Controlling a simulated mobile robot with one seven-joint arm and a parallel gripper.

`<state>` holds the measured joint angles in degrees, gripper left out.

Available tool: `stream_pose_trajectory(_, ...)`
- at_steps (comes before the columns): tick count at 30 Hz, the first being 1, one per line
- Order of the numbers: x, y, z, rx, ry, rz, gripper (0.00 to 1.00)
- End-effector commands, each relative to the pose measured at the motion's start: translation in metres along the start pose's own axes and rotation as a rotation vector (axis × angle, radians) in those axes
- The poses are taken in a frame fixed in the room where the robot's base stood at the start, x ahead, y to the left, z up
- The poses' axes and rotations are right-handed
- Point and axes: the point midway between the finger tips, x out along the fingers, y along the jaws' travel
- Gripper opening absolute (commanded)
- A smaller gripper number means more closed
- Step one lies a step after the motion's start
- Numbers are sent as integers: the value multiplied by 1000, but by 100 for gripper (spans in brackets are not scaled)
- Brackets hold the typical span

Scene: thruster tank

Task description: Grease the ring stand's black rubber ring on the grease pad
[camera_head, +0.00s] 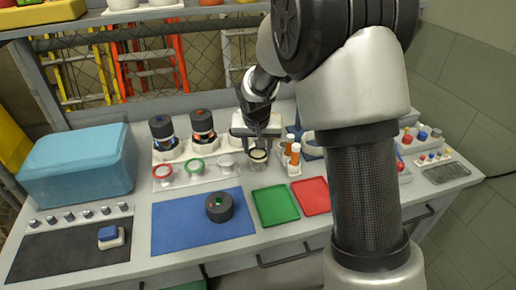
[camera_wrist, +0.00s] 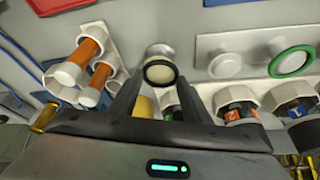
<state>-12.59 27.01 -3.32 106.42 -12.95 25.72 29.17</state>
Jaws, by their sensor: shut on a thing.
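The black rubber ring (camera_wrist: 161,84) sits between my fingertips in the wrist view, and my gripper (camera_wrist: 158,88) is shut on it. A round cream surface (camera_wrist: 160,71), apparently the grease pad, shows through the ring, with a silver round holder (camera_wrist: 158,50) behind. In the head view my gripper (camera_head: 261,140) points down over this pad (camera_head: 258,155); I cannot tell whether the ring touches it. The ring stand (camera_head: 210,177) is left of the gripper, with a red ring (camera_head: 163,171), a green ring (camera_head: 195,165) and a bare white post (camera_head: 225,160).
Dark canisters (camera_head: 202,124) stand behind the ring stand. A blue mat (camera_head: 180,221) holds a dark round part (camera_head: 219,207). Green (camera_head: 274,205) and red (camera_head: 312,196) trays lie in front. A blue box (camera_head: 78,164) stands left.

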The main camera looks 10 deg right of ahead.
Motion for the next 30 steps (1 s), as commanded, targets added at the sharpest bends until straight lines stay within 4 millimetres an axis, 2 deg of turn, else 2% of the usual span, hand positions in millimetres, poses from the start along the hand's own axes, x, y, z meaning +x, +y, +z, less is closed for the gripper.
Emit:
stream_pose_trajectory(13,4,-2,3,251,-3,108,23)
stream_pose_trajectory(21,0,0,2,630,-4,269,23)
stream_pose_trajectory(30,2,2,3,688,-6,291,23)
